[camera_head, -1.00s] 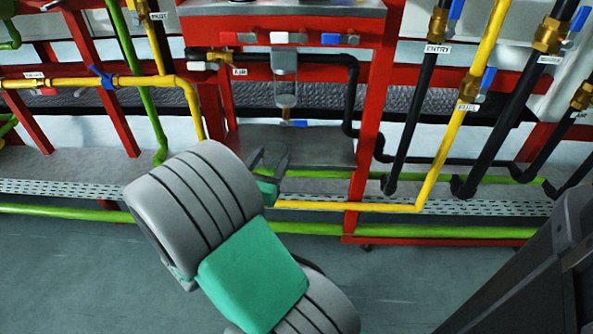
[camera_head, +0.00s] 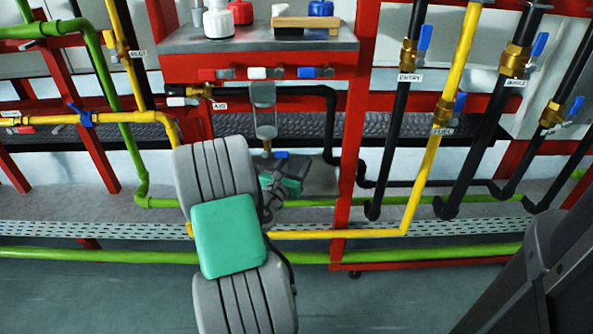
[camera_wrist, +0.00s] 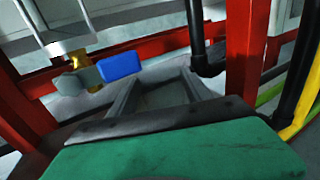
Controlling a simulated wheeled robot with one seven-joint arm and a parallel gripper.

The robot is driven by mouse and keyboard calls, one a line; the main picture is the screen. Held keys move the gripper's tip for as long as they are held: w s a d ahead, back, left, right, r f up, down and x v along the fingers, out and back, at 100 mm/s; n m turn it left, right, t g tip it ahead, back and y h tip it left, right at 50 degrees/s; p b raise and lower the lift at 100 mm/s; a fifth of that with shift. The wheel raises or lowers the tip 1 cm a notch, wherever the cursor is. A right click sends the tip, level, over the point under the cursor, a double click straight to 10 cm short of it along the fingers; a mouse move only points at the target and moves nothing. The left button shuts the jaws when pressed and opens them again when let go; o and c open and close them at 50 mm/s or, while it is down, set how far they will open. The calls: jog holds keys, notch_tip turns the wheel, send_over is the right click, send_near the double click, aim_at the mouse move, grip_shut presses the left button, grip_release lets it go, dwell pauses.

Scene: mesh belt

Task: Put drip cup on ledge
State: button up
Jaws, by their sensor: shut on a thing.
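My gripper (camera_head: 280,181) is low in front of the red frame, under the drain valve with a blue handle (camera_head: 275,155). In the wrist view its two grey fingers (camera_wrist: 158,92) stand apart with a grey thing between them. I take this for the drip cup (camera_wrist: 160,96), shut in the fingers; its rim and depth are hard to make out. In the head view my arm and hand mostly hide it. A grey lower ledge (camera_head: 315,180) lies inside the red frame, behind and beside my gripper. I cannot tell whether the cup touches it.
The drain valve (camera_wrist: 120,66) hangs close to the fingers on the left. A red post (camera_head: 346,150) and a black pipe (camera_head: 331,125) stand to the right. The upper shelf (camera_head: 190,42) carries bottles and a wooden block. A yellow pipe (camera_head: 375,234) runs in front, low down.

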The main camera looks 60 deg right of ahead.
aim_at(296, 170)
jog(key=f+b, duration=0.1)
jog(key=f, duration=0.1)
jog(key=d+f+b, duration=0.1)
jog(key=f+b, duration=0.1)
jog(key=shift+w+d, duration=0.1)
jog(key=shift+d, duration=0.05)
jog(key=shift+r, duration=0.3)
jog(key=o, duration=1.3)
jog(key=shift+f, duration=0.15)
